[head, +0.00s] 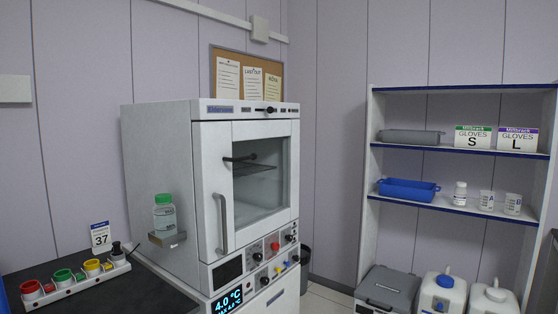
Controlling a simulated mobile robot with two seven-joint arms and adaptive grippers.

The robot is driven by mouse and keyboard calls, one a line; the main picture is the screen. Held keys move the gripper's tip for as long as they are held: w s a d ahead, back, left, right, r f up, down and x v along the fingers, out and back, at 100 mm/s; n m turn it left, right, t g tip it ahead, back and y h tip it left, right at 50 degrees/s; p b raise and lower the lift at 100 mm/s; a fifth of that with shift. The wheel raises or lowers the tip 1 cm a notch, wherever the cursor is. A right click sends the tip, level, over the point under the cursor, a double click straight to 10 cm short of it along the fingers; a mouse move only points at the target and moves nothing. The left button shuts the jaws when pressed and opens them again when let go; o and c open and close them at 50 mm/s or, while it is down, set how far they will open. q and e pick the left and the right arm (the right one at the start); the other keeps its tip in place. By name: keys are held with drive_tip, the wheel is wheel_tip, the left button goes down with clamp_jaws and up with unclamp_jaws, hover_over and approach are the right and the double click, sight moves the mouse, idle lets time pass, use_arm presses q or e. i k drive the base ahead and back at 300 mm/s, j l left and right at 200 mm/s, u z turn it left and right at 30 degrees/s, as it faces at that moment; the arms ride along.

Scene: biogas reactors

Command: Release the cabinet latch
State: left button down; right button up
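The white cabinet (160,150) stands in the middle of the head view, with its front turned to the right. Its door has a glass window (265,205) and a grey vertical handle (222,222) on the left side. The door looks closed. A dark bar (240,158) shows at the upper left of the window; I cannot tell if it is the latch or something behind the glass. A small dark knob (270,110) sits on the top panel. Neither of my grippers is in view.
A green-capped bottle (165,215) stands on a small bracket on the cabinet's left side. A dark counter (110,290) at lower left holds a strip of coloured cups (63,276). Shelves (455,150) and white jugs (443,293) are at the right.

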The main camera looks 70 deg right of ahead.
sight(253, 156)
drive_tip(key=z, duration=1.85)
